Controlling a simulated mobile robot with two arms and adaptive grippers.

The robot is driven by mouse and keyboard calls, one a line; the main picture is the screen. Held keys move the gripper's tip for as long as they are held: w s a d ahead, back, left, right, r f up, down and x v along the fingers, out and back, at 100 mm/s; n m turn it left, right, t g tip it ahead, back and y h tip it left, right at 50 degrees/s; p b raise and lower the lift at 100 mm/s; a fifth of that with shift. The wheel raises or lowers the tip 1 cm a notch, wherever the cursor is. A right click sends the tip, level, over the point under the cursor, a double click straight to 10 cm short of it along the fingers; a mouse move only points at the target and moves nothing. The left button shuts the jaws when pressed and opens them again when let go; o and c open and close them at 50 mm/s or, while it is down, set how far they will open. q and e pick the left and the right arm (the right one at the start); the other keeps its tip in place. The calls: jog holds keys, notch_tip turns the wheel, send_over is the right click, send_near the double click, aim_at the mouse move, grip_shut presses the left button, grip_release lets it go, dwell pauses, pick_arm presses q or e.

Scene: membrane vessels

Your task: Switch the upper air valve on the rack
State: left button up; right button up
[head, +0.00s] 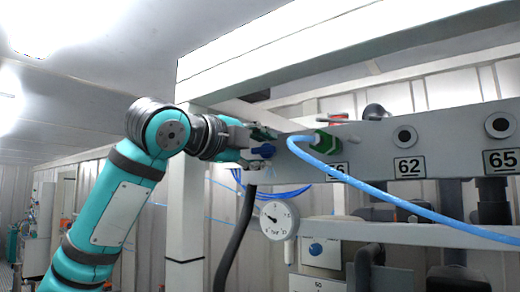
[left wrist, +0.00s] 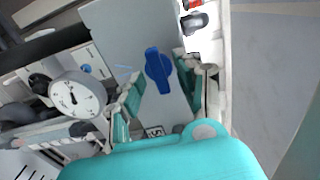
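The upper air valve's blue handle (head: 264,150) sits at the left end of the grey rack panel (head: 370,142). In the left wrist view the blue handle (left wrist: 158,70) stands out against the grey plate, slightly tilted. My left gripper (head: 258,147) is right at the handle. Its teal fingers (left wrist: 160,78) are spread in the left wrist view, one on each side of the handle, with visible gaps. I cannot tell how deep the handle sits between them. My right gripper is not in view.
A blue hose (head: 385,196) runs from a green fitting (head: 314,142) across the panel's front. A pressure gauge (head: 279,220) hangs below, beside a black hose (head: 238,238). A white upright post (head: 185,225) stands close to my left arm. Number plates (head: 409,167) mark the panel.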

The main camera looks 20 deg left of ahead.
pick_arm(q)
jog(key=shift+s+a, duration=0.1)
jog(key=v, duration=1.1)
jog(key=shift+s, duration=0.4)
jog(key=shift+a, duration=0.1)
